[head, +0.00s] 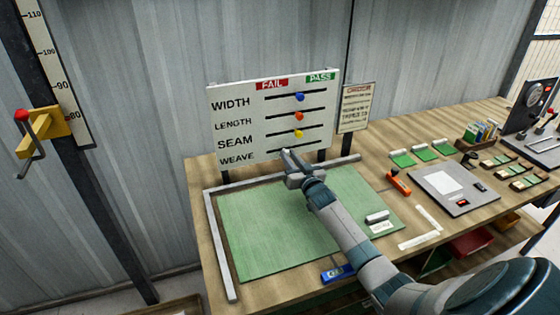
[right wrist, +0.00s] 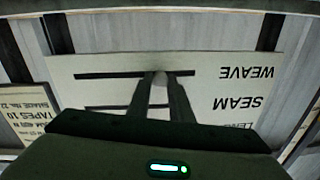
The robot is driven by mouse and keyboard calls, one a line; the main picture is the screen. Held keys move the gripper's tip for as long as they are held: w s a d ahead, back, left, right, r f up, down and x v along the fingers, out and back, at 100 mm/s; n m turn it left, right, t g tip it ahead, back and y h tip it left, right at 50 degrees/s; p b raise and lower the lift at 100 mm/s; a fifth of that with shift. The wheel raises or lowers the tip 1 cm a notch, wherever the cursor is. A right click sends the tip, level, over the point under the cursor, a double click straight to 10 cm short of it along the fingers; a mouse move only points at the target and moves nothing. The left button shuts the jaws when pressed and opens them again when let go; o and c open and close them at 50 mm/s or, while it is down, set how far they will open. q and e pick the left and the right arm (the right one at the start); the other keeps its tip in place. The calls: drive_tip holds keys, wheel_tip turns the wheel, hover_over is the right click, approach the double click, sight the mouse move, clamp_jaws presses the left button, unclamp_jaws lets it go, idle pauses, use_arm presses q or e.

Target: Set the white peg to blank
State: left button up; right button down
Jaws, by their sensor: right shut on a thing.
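The white check board (head: 235,118) stands at the back of the bench with rows WIDTH, LENGTH, SEAM and WEAVE, a red FAIL label (head: 272,85) and a green PASS label (head: 320,77). My right gripper (head: 287,154) is at the WEAVE row. In the right wrist view, which shows the board upside down, its fingers are shut on the white peg (right wrist: 159,88) in the WEAVE slot (right wrist: 110,75). My left gripper is not in view.
Blue (head: 299,97), red (head: 298,116) and yellow (head: 298,133) pegs sit in the slots above, near mid-slot. A green mat (head: 265,235) lies below the board. A notice board (head: 356,108) stands to the right. An orange-handled tool (head: 398,182) and grey scale (head: 455,187) lie further right.

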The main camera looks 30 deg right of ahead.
drive_tip(key=d, duration=0.2)
drive_tip(key=s+d, duration=0.1)
drive_tip(key=d, duration=0.1)
drive_tip(key=shift+d+f+b, duration=0.1)
drive_tip(key=shift+d+b, duration=0.1)
drive_tip(key=shift+b, duration=0.1)
drive_tip(key=c, duration=1.6)
unclamp_jaws()
drive_tip(key=shift+o, duration=0.2)
drive_tip(key=shift+s, duration=0.15)
drive_tip(key=s+a+b, duration=0.3)
drive_tip(key=s, duration=1.4)
drive_tip(key=shift+a+b, duration=0.15)
drive_tip(key=shift+b, duration=0.2)
